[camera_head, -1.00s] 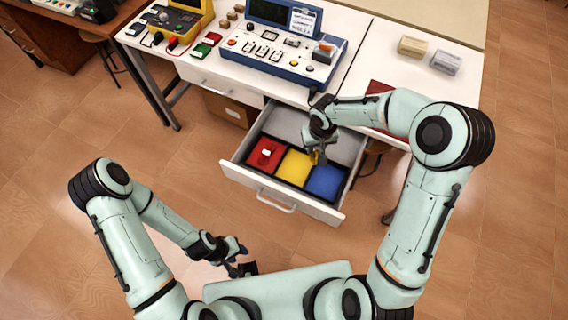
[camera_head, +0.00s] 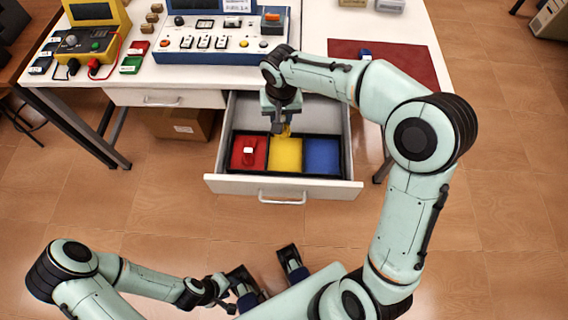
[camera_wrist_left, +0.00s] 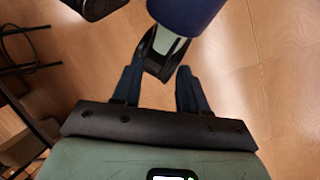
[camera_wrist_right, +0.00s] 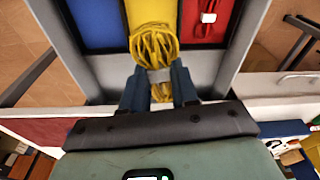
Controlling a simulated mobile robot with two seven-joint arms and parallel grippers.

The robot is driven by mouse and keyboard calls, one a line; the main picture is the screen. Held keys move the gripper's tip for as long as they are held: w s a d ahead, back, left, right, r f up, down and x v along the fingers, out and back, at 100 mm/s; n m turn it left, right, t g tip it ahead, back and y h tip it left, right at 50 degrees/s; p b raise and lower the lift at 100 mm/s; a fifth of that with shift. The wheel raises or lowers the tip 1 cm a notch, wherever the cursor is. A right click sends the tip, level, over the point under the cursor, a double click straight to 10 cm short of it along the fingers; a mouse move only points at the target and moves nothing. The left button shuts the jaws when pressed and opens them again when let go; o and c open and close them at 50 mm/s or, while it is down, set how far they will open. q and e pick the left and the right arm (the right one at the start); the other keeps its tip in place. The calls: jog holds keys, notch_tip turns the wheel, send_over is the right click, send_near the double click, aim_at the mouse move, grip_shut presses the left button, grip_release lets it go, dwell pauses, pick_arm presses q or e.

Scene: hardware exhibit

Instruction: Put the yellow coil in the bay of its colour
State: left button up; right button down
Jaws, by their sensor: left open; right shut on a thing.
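The yellow coil (camera_wrist_right: 153,48) is a looped bundle with a pale band around its middle. My right gripper (camera_wrist_right: 159,72) is shut on it at the band. In the head view the coil (camera_head: 286,131) shows as a small yellow patch under the right gripper (camera_head: 280,128), at the back edge of the yellow bay (camera_head: 285,157). In the right wrist view the coil overlaps the yellow bay's floor; its exact height is unclear. The red bay (camera_head: 238,158) lies left of the yellow one, the blue bay (camera_head: 322,155) right. My left gripper (camera_wrist_left: 159,74) is open and empty, low over the floor.
The bays sit in an open drawer (camera_head: 232,186) under the white workbench. A red item with a white tag (camera_head: 249,151) lies in the red bay; the blue bay is empty. A blue panel (camera_head: 215,50) and a yellow meter (camera_head: 88,42) stand on the bench.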

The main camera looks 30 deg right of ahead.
jog(key=shift+d+r+m+b, duration=0.45)
jog(key=shift+m+b, duration=0.15)
jog(key=shift+b, duration=0.65)
jog(key=shift+s+d+r+b, duration=0.1)
jog(key=shift+s+r+b, duration=0.15)
jog(key=shift+r+b, duration=0.05)
jog(key=b, duration=0.3)
send_over(286, 154)
notch_tip(286, 154, down, 13)
pick_arm(q)
jog(key=w+a+f+t+b, duration=0.1)
jog(key=w+f, duration=0.3)
jog(key=f, duration=0.4)
jog(key=shift+f+t+y, duration=0.3)
jog(key=shift+f, duration=0.05)
pick_arm(e)
jog(key=shift+s+a+f, duration=0.1)
jog(key=shift+f, duration=1.5)
jog(key=shift+s+a+f, duration=0.1)
jog(key=shift+f, duration=1.5)
pick_arm(q)
jog(key=shift+w+a+f, duration=0.1)
jog(key=shift+a, duration=0.05)
pick_arm(e)
jog(key=shift+f, duration=0.1)
